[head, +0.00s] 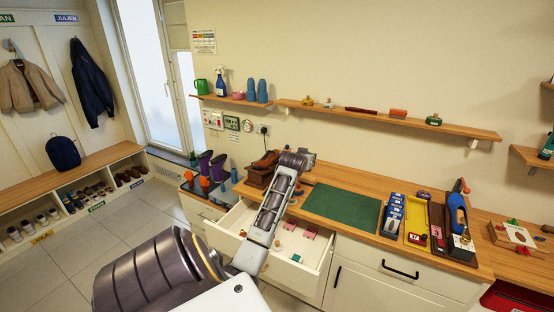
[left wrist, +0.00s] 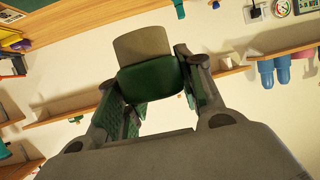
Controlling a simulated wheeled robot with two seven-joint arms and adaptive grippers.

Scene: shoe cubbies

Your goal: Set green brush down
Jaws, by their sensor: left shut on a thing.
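My left gripper (head: 307,157) reaches out over the wooden counter (head: 340,182), close to the wall and below the wall shelf. In the left wrist view my left gripper (left wrist: 150,75) is shut on the green brush (left wrist: 152,82), a green block with a beige-grey face. The brush sits between the two fingers. In the head view I cannot make out the brush, which the arm and gripper hide. My right gripper is not in view.
A dark green mat (head: 342,207) lies bare on the counter. An open white drawer (head: 312,278) is under my arm. A wall shelf (head: 460,128) holds several small items. A blue-handled tool (head: 457,215) stands right.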

